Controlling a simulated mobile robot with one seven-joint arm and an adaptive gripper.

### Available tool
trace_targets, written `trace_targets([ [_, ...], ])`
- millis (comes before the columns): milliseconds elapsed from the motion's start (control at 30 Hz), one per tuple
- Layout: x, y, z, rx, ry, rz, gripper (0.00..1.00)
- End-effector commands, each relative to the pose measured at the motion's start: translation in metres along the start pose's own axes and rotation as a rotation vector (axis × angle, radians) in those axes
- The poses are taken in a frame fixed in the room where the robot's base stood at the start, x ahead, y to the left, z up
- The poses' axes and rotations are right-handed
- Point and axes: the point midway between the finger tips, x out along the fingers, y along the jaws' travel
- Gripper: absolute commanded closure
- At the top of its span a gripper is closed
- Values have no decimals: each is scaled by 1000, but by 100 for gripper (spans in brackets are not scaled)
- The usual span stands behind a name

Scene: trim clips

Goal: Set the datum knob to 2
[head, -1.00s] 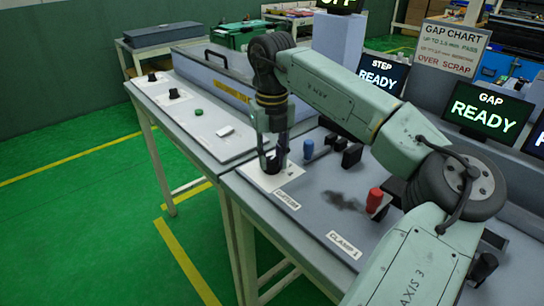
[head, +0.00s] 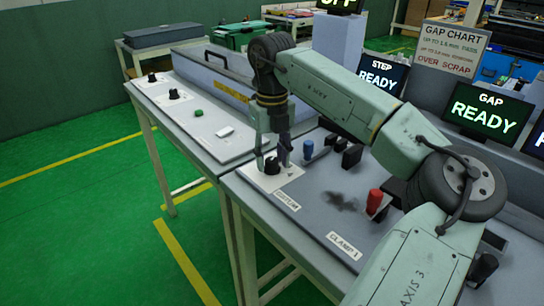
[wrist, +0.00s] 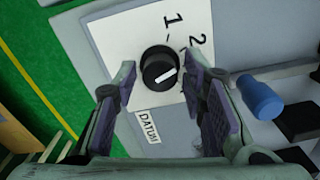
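The datum knob (head: 272,167) is a round black knob on a white plate (head: 256,174) at the bench's near left corner. In the wrist view the knob (wrist: 155,62) carries a white pointer line, slanting up and right, roughly toward the printed 2 (wrist: 198,40). The printed 1 (wrist: 173,19) is further left. The DATUM label (wrist: 149,126) lies below the plate. My gripper (head: 272,158) is open above the knob, one finger on each side.
A blue cylindrical handle (head: 308,149) and black blocks (head: 351,156) stand close right of the knob. A red handle (head: 374,201) is by the CLAMP 1 label (head: 344,245). Screens behind read STEP READY (head: 382,76) and GAP READY (head: 486,115). Another bench with knobs is at left.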

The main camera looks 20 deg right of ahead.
Motion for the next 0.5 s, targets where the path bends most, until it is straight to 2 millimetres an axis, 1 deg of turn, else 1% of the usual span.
trace_targets([
  [100,0,0,0,0,1,0,54],
  [367,0,0,0,0,2,0,54],
  [467,-7,0,0,1,1,-1,54],
  [500,-12,0,0,0,0,-1,54],
])
